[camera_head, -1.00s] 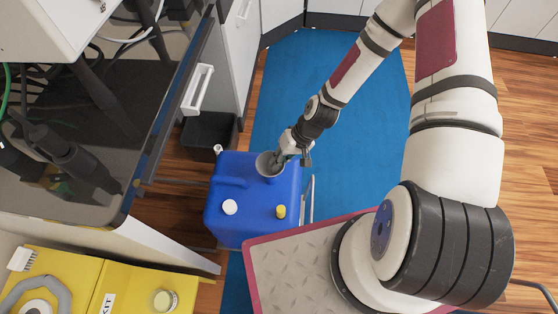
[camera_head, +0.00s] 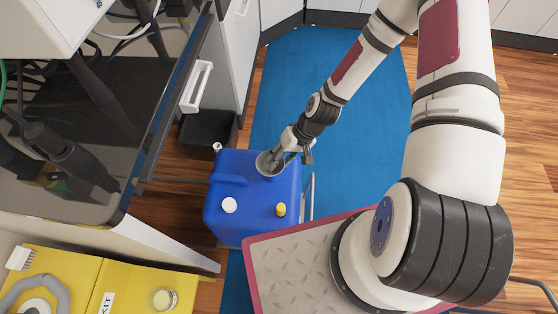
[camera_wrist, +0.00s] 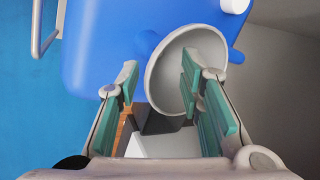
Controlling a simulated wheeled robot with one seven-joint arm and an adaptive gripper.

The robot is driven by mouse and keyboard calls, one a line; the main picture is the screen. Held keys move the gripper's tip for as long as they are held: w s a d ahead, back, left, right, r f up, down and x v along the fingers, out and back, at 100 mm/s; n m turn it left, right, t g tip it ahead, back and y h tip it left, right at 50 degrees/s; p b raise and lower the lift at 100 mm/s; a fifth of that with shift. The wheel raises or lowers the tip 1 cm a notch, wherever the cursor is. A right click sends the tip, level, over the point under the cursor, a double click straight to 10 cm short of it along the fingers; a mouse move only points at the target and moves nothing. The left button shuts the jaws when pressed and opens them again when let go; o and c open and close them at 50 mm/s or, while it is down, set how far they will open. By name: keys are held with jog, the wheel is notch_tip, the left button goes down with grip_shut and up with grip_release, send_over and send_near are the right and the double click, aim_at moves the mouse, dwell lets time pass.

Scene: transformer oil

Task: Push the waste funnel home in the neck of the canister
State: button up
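The waste funnel (camera_head: 267,166) is a grey bowl on top of the blue canister (camera_head: 240,195), at its far right corner. It also shows in the wrist view (camera_wrist: 196,52), where its wide mouth faces me. The funnel hides the neck, so I cannot tell how deep it sits. My gripper (camera_head: 283,158) is at the funnel's right rim. In the wrist view my gripper (camera_wrist: 158,80) is open, its teal-padded fingers apart. The right finger overlaps the bowl's mouth and the left finger is outside the rim. Neither clearly grips the rim.
A bench (camera_head: 75,150) is at the left, with yellow boxes (camera_head: 62,275) in front. The blue mat (camera_head: 345,150) to the right is clear.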

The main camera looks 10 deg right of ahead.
jog(key=v, duration=1.1)
jog(key=shift+r, duration=0.1)
